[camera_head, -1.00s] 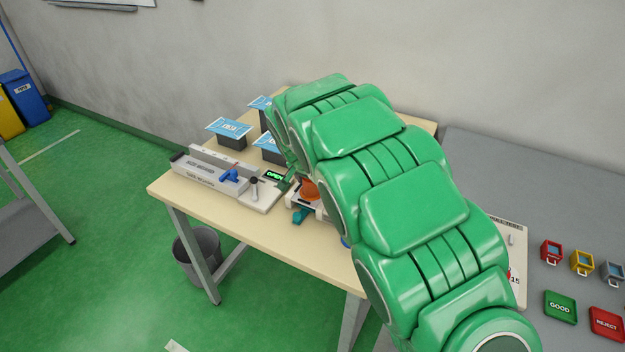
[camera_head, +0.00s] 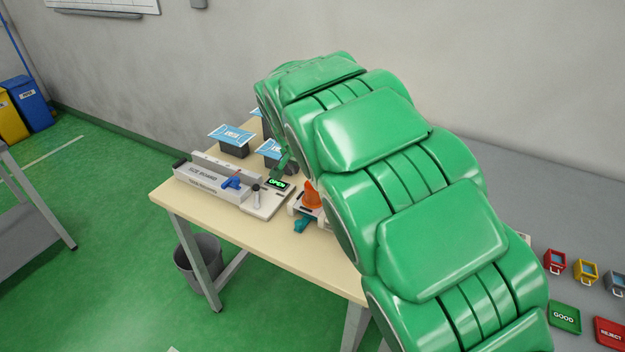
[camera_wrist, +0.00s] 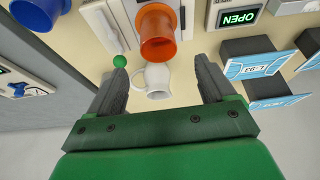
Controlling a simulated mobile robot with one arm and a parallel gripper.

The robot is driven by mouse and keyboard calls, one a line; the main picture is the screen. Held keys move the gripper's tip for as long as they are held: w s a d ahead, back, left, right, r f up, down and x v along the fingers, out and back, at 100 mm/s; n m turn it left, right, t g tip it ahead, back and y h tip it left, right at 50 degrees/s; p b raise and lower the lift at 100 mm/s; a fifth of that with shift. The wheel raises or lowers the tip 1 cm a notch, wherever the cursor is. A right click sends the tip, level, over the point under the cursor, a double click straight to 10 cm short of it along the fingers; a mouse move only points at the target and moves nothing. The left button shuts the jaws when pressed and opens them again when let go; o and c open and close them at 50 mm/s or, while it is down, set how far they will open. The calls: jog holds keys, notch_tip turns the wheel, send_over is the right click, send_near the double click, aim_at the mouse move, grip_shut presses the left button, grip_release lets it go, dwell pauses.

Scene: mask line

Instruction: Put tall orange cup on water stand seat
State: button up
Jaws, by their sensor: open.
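The orange cup (camera_head: 311,196) stands at a white fixture (camera_head: 294,206) on the wooden table, partly covered by my arm. In the wrist view the cup (camera_wrist: 157,25) is beyond my fingertips, with white parts of the fixture (camera_wrist: 122,22) around its base. I cannot tell exactly what its base rests on, or which part is the water stand seat. My gripper (camera_wrist: 160,60) is open, with nothing held between its fingers. A white jug (camera_wrist: 157,80) shows in the gap between the fingers, apparently below them.
Left of the fixture are an OPEN display (camera_head: 277,183) and a grey size board (camera_head: 205,175). Blue-labelled dark bins (camera_head: 233,150) stand behind. A blue cup (camera_wrist: 35,12) is at the wrist view's upper left. The table's front left is clear.

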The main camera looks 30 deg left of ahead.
jog(key=shift+v, duration=2.15)
jog(key=s+d+r+g, duration=0.1)
jog(key=d+r, duration=0.1)
jog(key=d, duration=0.9)
jog(key=s+d+r+g+h, duration=0.1)
jog(key=s+d+r, duration=0.1)
jog(key=d, duration=0.9)
jog(key=s+d+r+g, duration=0.1)
jog(key=d+r, duration=0.2)
jog(key=d, duration=0.8)
jog(key=s+d+g, duration=0.1)
jog(key=s+d, duration=1)
jog(key=s+d+f+g, duration=0.1)
jog(key=s+d, duration=0.2)
jog(key=s, duration=0.6)
jog(key=s+d+f+g+y, duration=0.1)
jog(key=s+d, duration=0.2)
jog(key=s, duration=0.7)
jog(key=shift+f, duration=0.4)
